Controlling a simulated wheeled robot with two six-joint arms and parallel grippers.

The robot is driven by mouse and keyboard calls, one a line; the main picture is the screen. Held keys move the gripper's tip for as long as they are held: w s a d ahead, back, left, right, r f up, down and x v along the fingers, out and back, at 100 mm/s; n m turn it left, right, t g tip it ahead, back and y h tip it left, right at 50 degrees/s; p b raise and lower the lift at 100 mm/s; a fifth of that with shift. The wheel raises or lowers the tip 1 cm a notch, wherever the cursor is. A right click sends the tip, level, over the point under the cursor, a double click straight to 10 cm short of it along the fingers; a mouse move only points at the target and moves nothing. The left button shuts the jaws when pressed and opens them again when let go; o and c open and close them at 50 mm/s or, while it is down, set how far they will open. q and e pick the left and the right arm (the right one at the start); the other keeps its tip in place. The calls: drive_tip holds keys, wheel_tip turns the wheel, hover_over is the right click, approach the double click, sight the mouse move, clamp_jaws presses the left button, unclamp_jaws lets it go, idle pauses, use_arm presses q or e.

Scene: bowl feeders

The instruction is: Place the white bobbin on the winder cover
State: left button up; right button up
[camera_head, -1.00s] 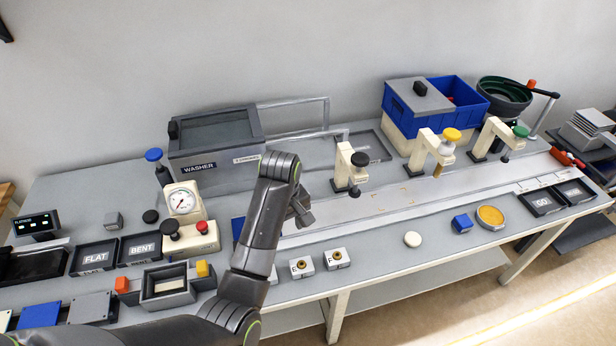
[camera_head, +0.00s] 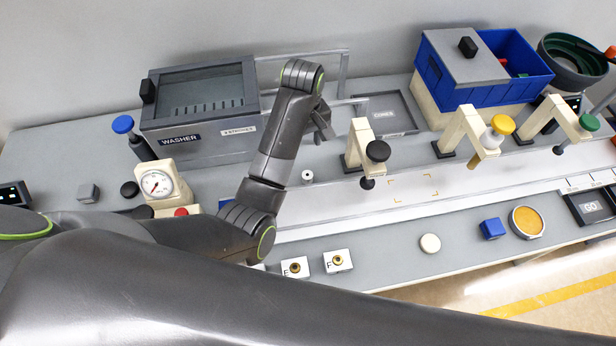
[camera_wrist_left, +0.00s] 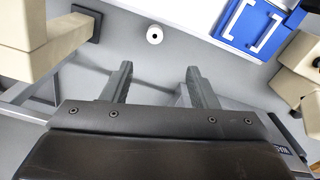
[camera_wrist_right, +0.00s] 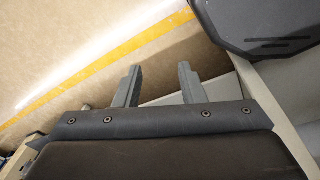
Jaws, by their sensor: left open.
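The white bobbin (camera_head: 307,177), a small white cylinder with a dark centre hole, stands on the grey table just right of my left forearm. In the left wrist view the bobbin (camera_wrist_left: 154,35) lies beyond the fingertips, roughly in line with the gap. My left gripper (camera_head: 322,125) is open and empty, apart from the bobbin. I cannot tell which part is the winder cover; a blue plate with white corner marks (camera_wrist_left: 252,28) shows right of the bobbin in the left wrist view. My right gripper (camera_wrist_right: 160,70) is open and empty, with floor beyond its fingers.
The washer box (camera_head: 205,110) stands behind my left arm. A cream post with a black knob (camera_head: 362,145) stands right of the bobbin. The gauge unit (camera_head: 158,183) is left of my arm. A white disc (camera_head: 430,243) and blue block (camera_head: 490,229) lie near the front edge.

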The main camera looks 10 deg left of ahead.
use_arm(q)
wheel_tip(320, 180, down, 3)
drive_tip(key=b, duration=0.2)
drive_tip(key=p, duration=0.2)
hover_over(307, 175)
drive_tip(key=f, duration=0.5)
drive_tip(key=shift+s+a+f, duration=0.15)
drive_tip(key=shift+a+f, duration=0.1)
drive_tip(key=shift+f, duration=0.4)
drive_tip(key=shift+d+f, duration=0.1)
drive_tip(key=shift+f, duration=0.6)
drive_tip(key=shift+d+f, duration=0.1)
drive_tip(key=shift+f, duration=0.25)
drive_tip(key=shift+w+d+f+p, duration=0.1)
drive_tip(key=shift+f+p, duration=0.1)
drive_tip(key=shift+f, duration=0.75)
drive_tip(key=shift+w+f+p, duration=0.1)
drive_tip(key=shift+f+p, duration=0.05)
drive_tip(key=shift+f, duration=0.8)
use_arm(e)
drive_tip(key=shift+w+a+f, duration=0.15)
drive_tip(key=shift+w, duration=0.55)
use_arm(q)
drive_tip(key=shift+c, duration=0.4)
drive_tip(key=c, duration=1.1)
